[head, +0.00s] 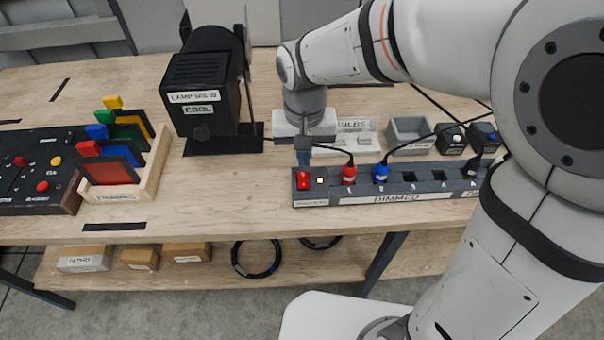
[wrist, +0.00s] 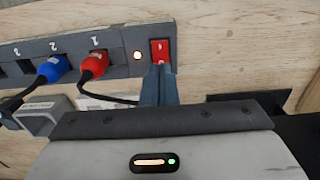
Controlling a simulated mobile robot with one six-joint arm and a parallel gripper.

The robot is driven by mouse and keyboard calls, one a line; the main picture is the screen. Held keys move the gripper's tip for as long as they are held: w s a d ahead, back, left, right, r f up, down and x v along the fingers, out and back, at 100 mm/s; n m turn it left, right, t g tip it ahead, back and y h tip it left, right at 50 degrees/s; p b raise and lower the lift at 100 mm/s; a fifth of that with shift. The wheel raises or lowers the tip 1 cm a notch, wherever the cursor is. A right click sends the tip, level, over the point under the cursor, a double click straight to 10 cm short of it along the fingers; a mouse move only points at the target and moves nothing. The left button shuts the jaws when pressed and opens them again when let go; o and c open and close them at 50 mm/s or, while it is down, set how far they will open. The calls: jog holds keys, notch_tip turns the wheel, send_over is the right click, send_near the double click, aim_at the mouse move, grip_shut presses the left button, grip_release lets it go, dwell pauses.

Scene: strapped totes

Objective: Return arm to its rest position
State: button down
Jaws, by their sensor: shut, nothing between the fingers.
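My gripper (head: 304,158) is shut and empty. Its fingertips are right at the red rocker switch (head: 303,180) on the left end of the grey dimmer strip (head: 405,187). In the wrist view the shut fingers (wrist: 159,70) reach up to the lower edge of the red switch (wrist: 160,50); I cannot tell whether they touch it. A small light (wrist: 138,56) beside the switch glows. My arm is stretched out over the bench from the right side.
A red plug (head: 349,173) and a blue plug (head: 381,172) with black cables sit in the strip. A black lamp (head: 205,90) stands left of my gripper. A wooden filter rack (head: 150,180), grey bin (head: 408,133) and control board (head: 35,170) are on the bench (head: 230,205).

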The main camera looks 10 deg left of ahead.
jog(key=s+d+r+m+t, duration=0.1)
jog(key=s+d, duration=0.1)
jog(key=d, duration=0.5)
jog(key=s+d+r+t, duration=0.1)
jog(key=s+d+r, duration=0.1)
jog(key=d, duration=0.6)
jog(key=s+d+r+m+t, duration=0.1)
jog(key=s+d+r, duration=0.1)
jog(key=d, duration=0.6)
jog(key=shift+s+m, duration=0.3)
jog(key=shift+s, duration=0.55)
